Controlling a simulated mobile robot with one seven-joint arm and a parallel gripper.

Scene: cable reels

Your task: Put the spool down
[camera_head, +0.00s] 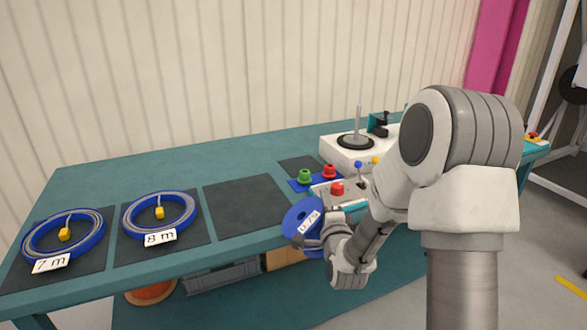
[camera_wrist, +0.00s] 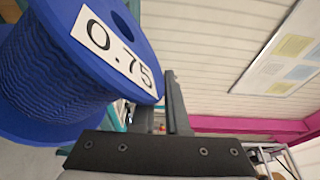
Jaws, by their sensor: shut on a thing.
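The blue spool (camera_head: 298,213) with a white "0.75" label is at the front edge of the bench in the head view. It fills the upper left of the wrist view (camera_wrist: 52,85), where its wound blue cable and flange show. My gripper (camera_head: 318,240) is shut on the spool at its near side. The spool is tilted, with its labelled flange facing my cameras. One dark finger shows beside the flange in the wrist view; the other is hidden. I cannot tell whether the spool touches the bench (camera_head: 130,170).
Two blue cable coils labelled 7 m (camera_head: 88,243) and 8 m (camera_head: 184,222) lie on dark mats at left. An empty dark mat (camera_head: 245,203) lies right of them.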

